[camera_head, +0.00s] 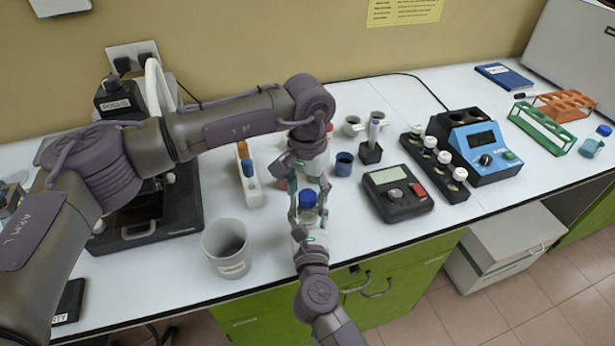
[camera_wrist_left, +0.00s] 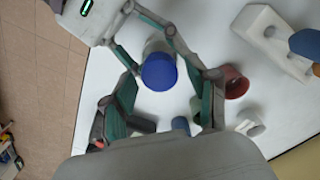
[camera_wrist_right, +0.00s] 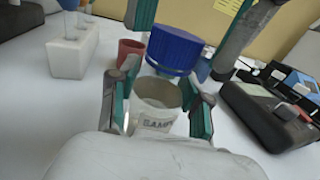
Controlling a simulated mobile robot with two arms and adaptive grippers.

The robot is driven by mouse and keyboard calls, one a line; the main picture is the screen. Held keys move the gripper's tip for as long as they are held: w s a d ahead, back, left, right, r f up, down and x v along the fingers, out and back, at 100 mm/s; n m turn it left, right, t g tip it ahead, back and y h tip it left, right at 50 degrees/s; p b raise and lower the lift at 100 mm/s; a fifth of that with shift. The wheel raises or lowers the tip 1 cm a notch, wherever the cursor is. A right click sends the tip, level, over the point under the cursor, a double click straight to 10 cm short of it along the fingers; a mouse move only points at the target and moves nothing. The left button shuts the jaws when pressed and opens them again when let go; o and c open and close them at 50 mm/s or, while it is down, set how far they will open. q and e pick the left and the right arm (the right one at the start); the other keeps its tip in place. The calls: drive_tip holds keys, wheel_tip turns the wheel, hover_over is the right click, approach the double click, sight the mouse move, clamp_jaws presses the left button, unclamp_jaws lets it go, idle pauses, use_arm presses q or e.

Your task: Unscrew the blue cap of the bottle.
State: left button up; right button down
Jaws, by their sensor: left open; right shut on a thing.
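The blue cap (camera_head: 308,197) sits above the white labelled bottle (camera_wrist_right: 156,118) in front of me. In the right wrist view the cap (camera_wrist_right: 175,50) shows above the bottle's grey-brown top; I cannot tell how far it is threaded on. My right gripper (camera_wrist_right: 160,112) is shut on the bottle's body, one finger on each side. My left gripper (camera_head: 308,183) comes down from above and is open. In the left wrist view its fingers lie on either side of the cap (camera_wrist_left: 159,72), with gaps between.
A beaker (camera_head: 227,247) stands left of the bottle near the counter's front edge. A white block with a blue-topped tube (camera_head: 248,180), a dark blue cup (camera_head: 344,163) and a scale (camera_head: 398,192) are close by.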

use_arm(q)
drive_tip(key=shift+f, duration=0.3)
